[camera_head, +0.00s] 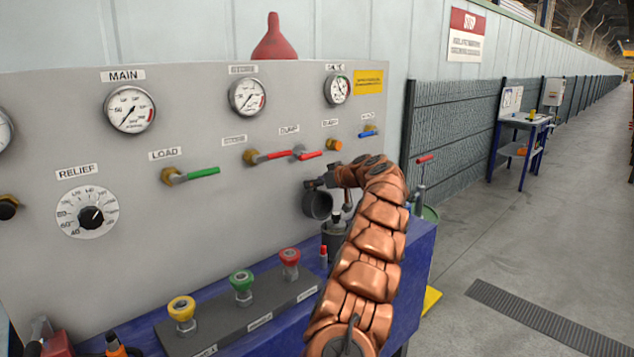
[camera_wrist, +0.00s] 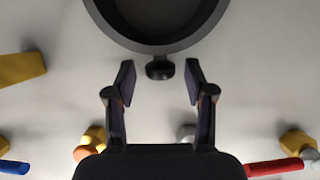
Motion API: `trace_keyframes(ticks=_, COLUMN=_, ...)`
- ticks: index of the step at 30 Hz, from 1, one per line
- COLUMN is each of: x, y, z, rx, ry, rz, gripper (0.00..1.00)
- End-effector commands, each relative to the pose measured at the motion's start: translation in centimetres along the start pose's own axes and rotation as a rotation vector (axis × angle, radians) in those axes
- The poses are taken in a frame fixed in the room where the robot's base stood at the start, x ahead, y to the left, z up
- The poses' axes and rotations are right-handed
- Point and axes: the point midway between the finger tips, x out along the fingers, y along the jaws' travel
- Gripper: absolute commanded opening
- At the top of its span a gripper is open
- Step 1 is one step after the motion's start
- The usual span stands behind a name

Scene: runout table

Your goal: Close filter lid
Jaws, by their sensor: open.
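The filter lid (camera_head: 317,205) is a dark round ring-shaped cap, standing raised in front of the grey panel. A dark canister (camera_head: 334,238) is below it, partly hidden by my arm. In the wrist view the lid's rim (camera_wrist: 160,46) fills the top edge, with its hollow dark inside showing. A small dark knob (camera_wrist: 160,69) sticks out from that rim. My gripper (camera_wrist: 160,78) is open, with one finger on each side of the knob and a gap on both sides. In the head view my gripper (camera_head: 313,184) is at the lid's upper edge, small and partly hidden.
Red-handled valves (camera_head: 268,157) and a blue-handled valve (camera_head: 369,134) are on the panel above the lid. A box with yellow, green and red buttons (camera_head: 240,283) sits on the blue bench (camera_head: 412,285). A red-handled lever (camera_head: 424,159) stands right of my arm.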

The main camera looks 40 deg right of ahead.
Motion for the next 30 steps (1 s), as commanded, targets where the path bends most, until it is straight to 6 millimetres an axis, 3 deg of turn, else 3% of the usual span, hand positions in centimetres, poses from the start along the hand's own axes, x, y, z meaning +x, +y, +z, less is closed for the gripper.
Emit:
trace_keyframes(ticks=5, x=-0.02, y=0.00, z=-0.01, rx=0.000, ry=0.000, rz=0.000, gripper=0.52)
trace_keyframes(ticks=20, x=-0.03, y=0.01, z=-0.02, rx=0.000, ry=0.000, rz=0.001, gripper=0.00)
trace_keyframes(ticks=30, x=-0.05, y=0.04, z=-0.03, rx=0.000, ry=0.001, rz=0.001, gripper=0.00)
